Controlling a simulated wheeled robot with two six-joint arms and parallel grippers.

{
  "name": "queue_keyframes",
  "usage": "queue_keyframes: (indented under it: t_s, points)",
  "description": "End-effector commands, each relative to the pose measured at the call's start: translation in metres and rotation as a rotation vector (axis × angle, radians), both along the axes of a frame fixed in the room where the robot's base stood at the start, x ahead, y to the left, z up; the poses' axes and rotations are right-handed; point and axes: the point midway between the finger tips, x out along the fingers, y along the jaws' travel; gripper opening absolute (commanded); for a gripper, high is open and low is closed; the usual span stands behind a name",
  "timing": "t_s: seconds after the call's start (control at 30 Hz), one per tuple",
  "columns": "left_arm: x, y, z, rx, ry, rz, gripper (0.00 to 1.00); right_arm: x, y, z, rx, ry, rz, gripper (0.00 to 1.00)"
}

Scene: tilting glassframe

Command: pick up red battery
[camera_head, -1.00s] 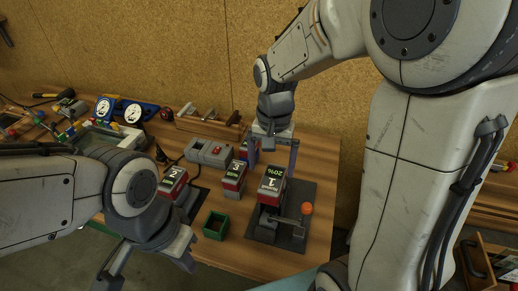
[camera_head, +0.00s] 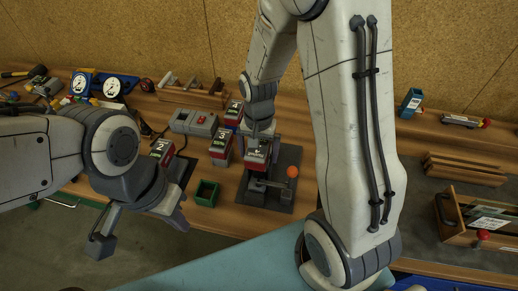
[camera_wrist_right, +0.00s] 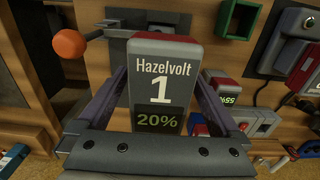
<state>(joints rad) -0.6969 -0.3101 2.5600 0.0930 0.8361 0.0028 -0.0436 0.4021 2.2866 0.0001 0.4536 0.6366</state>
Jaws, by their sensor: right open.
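The grey battery with a red band, marked "Hazelvolt 1" and 20% (camera_wrist_right: 160,85), stands on a dark plate (camera_head: 284,190) near the table's middle; its red part shows behind its top in the right wrist view. My right gripper (camera_head: 258,138) is open over it, one finger on each side in the right wrist view (camera_wrist_right: 158,100). Contact with the sides cannot be told. Other red-banded batteries are number 3 (camera_head: 220,150), one behind it (camera_head: 233,113), and number 2 (camera_head: 163,157). My left gripper (camera_head: 140,228) is open and empty, left of the table front.
An orange knob (camera_head: 292,171) on a lever mechanism stands close to battery 1. A small green bin (camera_head: 205,193) is left of the plate. A grey box with a red button (camera_head: 195,122) lies behind. A wooden crate (camera_head: 480,218) is at right.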

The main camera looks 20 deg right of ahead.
Motion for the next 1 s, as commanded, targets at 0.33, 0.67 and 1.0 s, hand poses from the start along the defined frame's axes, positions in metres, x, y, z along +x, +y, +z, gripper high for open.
queue_keyframes:
  t_s: [0.33,0.67,1.0]
  points:
    - [0.000,0.000,0.000,0.000,0.000,0.000,0.00,0.000,-0.001,0.000,-0.001,-0.001,-0.001,0.31]
    - [0.000,0.000,0.001,0.000,0.000,0.000,0.00,0.000,-0.001,0.002,0.000,-0.002,-0.002,0.02]
    - [0.000,0.000,0.025,0.000,0.000,-0.004,0.00,0.001,-0.001,0.028,0.000,-0.004,-0.001,0.02]
